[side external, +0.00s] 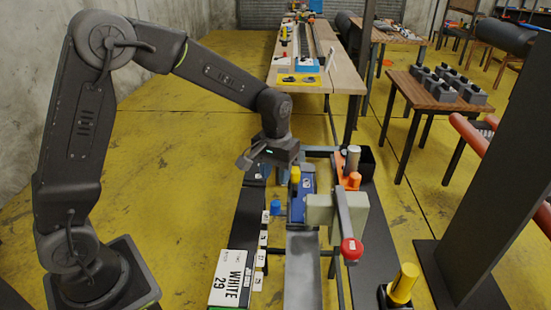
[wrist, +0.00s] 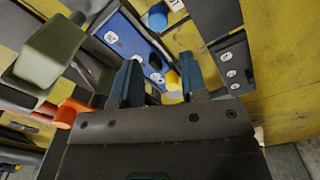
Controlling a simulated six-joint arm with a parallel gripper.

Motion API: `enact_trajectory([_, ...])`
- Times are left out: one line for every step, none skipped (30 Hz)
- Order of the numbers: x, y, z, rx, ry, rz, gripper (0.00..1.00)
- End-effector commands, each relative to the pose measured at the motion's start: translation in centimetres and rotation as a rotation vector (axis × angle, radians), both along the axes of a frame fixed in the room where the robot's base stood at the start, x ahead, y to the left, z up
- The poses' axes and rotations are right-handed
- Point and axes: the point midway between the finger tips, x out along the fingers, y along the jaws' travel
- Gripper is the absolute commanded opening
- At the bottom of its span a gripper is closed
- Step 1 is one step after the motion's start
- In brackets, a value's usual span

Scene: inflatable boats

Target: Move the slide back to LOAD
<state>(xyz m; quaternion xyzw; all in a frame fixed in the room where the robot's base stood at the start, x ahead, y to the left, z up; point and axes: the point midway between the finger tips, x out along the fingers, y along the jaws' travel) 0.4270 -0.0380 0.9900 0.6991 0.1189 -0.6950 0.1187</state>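The slide appears to be the blue plate (side external: 297,207) with a yellow knob (side external: 295,174) in the side view. In the wrist view the blue plate (wrist: 122,38) carries round white labels, and the yellow knob (wrist: 172,80) shows beyond and between my fingers. My gripper (wrist: 160,74) is open, its two dark teal fingers apart with nothing visibly held. In the side view my gripper (side external: 270,172) is just left of the yellow knob, near the far end of the blue plate. Any LOAD mark is too small to read.
A grey-green block (side external: 322,210) and a red-knobbed lever (side external: 351,249) stand right of the slide. An orange part (side external: 351,180) is behind them. A blue knob (side external: 275,208) and white labels (side external: 263,238) lie left. A white box (side external: 232,278) stands in front, a yellow cylinder (side external: 403,283) at front right.

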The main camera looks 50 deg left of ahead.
Motion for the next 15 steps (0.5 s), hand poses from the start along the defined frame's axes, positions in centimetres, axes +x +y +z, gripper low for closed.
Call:
enact_trajectory([0.1, 0.0, 1.1, 0.001, -0.005, 0.000, 0.40])
enact_trajectory([0.1, 0.0, 1.6, 0.001, -0.005, 0.000, 0.40])
enact_trajectory([0.1, 0.0, 2.2, 0.000, -0.004, 0.000, 0.40])
enact_trajectory([0.1, 0.0, 2.6, 0.000, -0.003, 0.000, 0.40])
enact_trajectory([0.0, 0.0, 3.0, 0.001, -0.003, 0.000, 0.40])
enact_trajectory([0.1, 0.1, 3.4, 0.000, -0.004, 0.000, 0.40])
enact_trajectory([0.0, 0.1, 3.7, 0.001, -0.003, 0.000, 0.40])
enact_trajectory([0.0, 0.0, 3.9, 0.001, -0.002, 0.000, 0.40])
enact_trajectory([0.0, 0.1, 4.1, 0.001, -0.002, 0.000, 0.40])
enact_trajectory([0.0, 0.1, 4.2, 0.001, -0.002, 0.000, 0.40])
enact_trajectory([0.0, 0.1, 4.3, 0.000, -0.001, 0.000, 0.40])
enact_trajectory([0.0, 0.1, 4.3, 0.000, -0.001, 0.000, 0.40])
enact_trajectory([0.0, 0.1, 4.4, 0.000, 0.000, 0.000, 0.40])
enact_trajectory([0.0, 0.1, 4.4, 0.000, 0.000, 0.000, 0.40])
enact_trajectory([0.0, 0.1, 4.4, 0.000, 0.000, 0.000, 0.40])
